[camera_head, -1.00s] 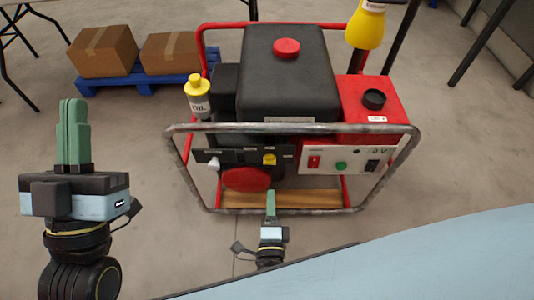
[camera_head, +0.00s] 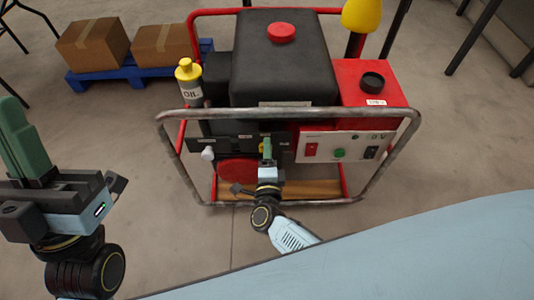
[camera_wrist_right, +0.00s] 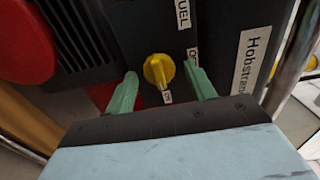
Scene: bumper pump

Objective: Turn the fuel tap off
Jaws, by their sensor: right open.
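The fuel tap is a yellow knob (camera_wrist_right: 159,71) on a black panel, with a "FUEL" label above it and small white labels around it. My right gripper (camera_wrist_right: 163,88) is open, with one green finger on each side of the knob in the right wrist view. I cannot tell whether the fingers touch it. In the head view the right gripper (camera_head: 266,150) is in front of the generator's panel and mostly covers the knob. My left gripper (camera_head: 20,140) is at the left edge, away from the generator, its green fingers seemingly together.
The generator (camera_head: 284,60) stands inside a tubular frame (camera_head: 395,165), whose front bar crosses above my right gripper. A white knob (camera_head: 208,153) and a red switch (camera_head: 311,149) flank the tap. An oil bottle (camera_head: 190,85) stands at the left. Boxes (camera_head: 93,45) rest on a blue pallet behind.

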